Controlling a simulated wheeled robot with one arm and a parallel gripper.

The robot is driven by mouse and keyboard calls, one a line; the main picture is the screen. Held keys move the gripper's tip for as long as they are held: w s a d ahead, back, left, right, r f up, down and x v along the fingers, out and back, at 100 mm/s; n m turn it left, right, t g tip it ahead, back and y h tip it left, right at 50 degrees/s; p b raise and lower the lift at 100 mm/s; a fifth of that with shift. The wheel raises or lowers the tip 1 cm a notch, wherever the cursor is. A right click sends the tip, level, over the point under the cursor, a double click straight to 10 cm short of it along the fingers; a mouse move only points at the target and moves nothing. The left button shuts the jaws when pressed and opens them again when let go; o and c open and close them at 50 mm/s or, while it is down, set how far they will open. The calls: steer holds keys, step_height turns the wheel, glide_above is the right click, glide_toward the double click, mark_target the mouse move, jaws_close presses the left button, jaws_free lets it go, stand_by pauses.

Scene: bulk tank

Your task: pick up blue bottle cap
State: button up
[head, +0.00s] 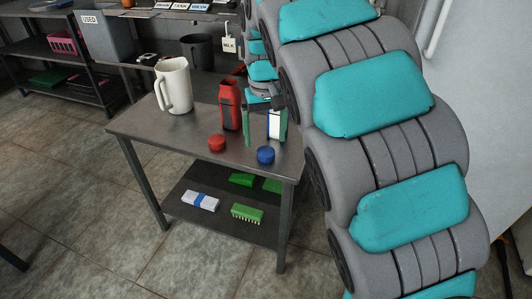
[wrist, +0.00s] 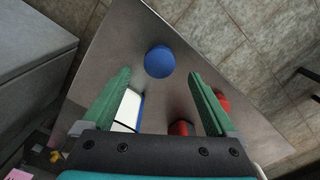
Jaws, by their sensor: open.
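The blue bottle cap (head: 265,155) lies on the metal table near its front right corner. In the wrist view the blue cap (wrist: 159,61) is beyond the fingertips, roughly centred between them and apart from both. My gripper (wrist: 160,76) is open and empty, with its two green fingers spread. In the head view my gripper (head: 265,120) is above the table behind the blue cap, beside the red bottle and a white carton; my arm partly hides it.
A red cap (head: 216,143), a red bottle (head: 230,104), a white carton (head: 277,124) and a white pitcher (head: 173,85) stand on the table (head: 150,126). The lower shelf holds green brushes (head: 247,214) and a blue-white pack (head: 200,201). Table edges are close to the blue cap.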

mark_target(266, 151)
steer(key=shift+s+f, duration=0.15)
steer(key=shift+f, duration=1.8)
steer(key=shift+d, duration=0.1)
steer(key=c, duration=1.4)
steer(key=shift+r, duration=0.2)
